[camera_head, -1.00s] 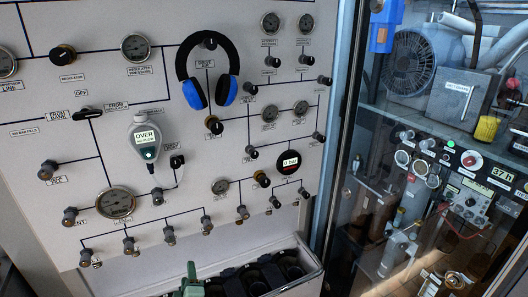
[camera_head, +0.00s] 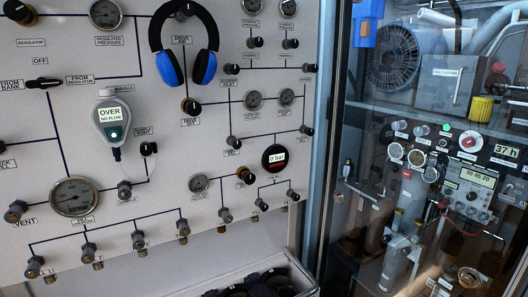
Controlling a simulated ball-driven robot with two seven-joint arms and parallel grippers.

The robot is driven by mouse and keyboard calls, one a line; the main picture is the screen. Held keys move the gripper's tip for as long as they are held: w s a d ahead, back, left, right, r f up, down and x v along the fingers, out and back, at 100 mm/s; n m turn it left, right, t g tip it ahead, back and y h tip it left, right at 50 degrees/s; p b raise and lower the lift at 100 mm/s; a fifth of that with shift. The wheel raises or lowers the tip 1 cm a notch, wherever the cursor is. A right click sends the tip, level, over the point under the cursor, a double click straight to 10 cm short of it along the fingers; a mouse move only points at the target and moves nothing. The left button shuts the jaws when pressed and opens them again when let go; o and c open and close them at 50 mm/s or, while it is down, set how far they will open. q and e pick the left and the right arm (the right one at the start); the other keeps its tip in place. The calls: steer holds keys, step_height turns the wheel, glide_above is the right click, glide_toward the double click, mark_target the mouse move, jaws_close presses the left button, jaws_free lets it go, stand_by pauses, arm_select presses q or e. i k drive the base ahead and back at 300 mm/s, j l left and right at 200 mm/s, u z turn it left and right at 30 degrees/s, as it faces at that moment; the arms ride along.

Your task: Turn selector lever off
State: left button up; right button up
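The selector lever (camera_head: 42,83) is a small black handle on the pale panel at the left of the head view. It lies roughly level. The label OFF is above it, FROM BANK is to its left and FROM REGULATOR is to its right. I cannot tell for sure which end is its pointer. Neither of my grippers is in view, and nothing touches the lever.
Blue and black headphones (camera_head: 183,45) hang on the panel. A grey meter (camera_head: 112,122) reading OVER hangs right of the lever, with its hose below. Several knobs and gauges (camera_head: 74,197) stick out around. A glass-fronted cabinet (camera_head: 430,150) stands at the right.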

mark_target(42, 84)
steer(key=u, duration=1.3)
